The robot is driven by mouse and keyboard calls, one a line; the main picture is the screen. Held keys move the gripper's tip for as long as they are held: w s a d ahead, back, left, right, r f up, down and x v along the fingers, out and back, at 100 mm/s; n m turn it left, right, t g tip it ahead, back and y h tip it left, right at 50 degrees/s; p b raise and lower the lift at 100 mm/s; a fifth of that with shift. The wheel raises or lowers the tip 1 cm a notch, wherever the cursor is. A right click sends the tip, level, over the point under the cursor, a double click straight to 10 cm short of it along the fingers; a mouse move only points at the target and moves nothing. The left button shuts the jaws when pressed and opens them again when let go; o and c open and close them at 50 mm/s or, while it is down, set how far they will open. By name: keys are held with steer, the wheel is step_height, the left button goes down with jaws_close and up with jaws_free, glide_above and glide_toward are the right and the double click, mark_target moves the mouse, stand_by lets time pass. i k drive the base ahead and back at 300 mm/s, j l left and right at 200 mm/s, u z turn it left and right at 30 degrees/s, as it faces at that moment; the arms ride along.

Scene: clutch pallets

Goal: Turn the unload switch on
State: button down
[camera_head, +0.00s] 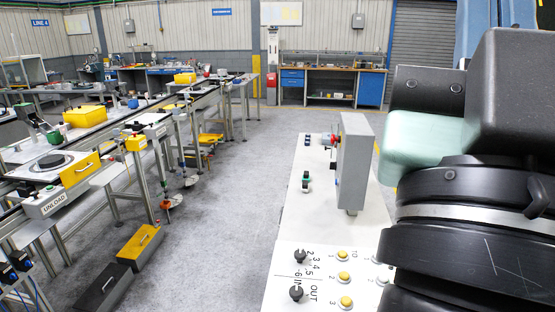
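A white box labelled UNLOAD (54,203) sits at the front edge of the left workstation, below a yellow bin (81,170). Small controls seem to sit on top of this box. They are too small to tell which is the switch or how it is set. Black and grey links of my arm fill the right side of the view and hide what is behind them. My gripper is not in view, so whether it is open or shut does not show.
A white panel (322,235) with black knobs (296,293), yellow buttons (344,277) and an upright grey box (355,165) stands in front. Grey floor (225,215) between is clear.

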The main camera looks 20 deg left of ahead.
mark_target(34, 193)
steer(key=i+j+u, duration=0.1)
steer(key=j+u, duration=0.3)
steer(key=i+j+u, duration=0.1)
steer(key=u, duration=0.25)
steer(key=i+j+u, duration=0.15)
steer(key=i+j, duration=0.25)
steer(key=j, duration=0.35)
steer(key=i+j+u, duration=0.15)
steer(key=i+j, duration=0.35)
steer(key=j, duration=0.2)
steer(key=i+j+u, duration=0.15)
steer(key=i+j, duration=0.75)
steer(key=j, duration=0.15)
steer(key=i+j, duration=0.35)
steer(key=j, duration=0.15)
